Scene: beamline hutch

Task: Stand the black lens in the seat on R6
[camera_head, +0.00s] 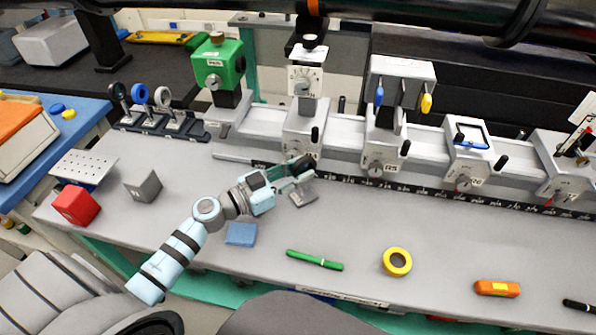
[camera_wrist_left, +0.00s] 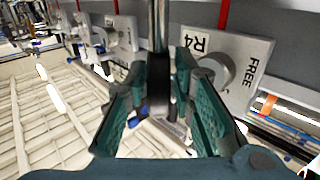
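My left gripper (camera_head: 300,178) is in front of rider R4 (camera_head: 303,138), low over the bench. Rider R6 (camera_head: 466,165) is on the rail right of R5, apart from the gripper. My right gripper is not in view.
A rack (camera_head: 150,124) at the back left holds dark-, blue- and pale-ringed lenses. A green box (camera_head: 219,62) and R5's rider (camera_head: 385,150) rise along the rail. A green pen (camera_head: 314,260), yellow tape roll (camera_head: 397,262) and orange tool (camera_head: 497,288) lie in front.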

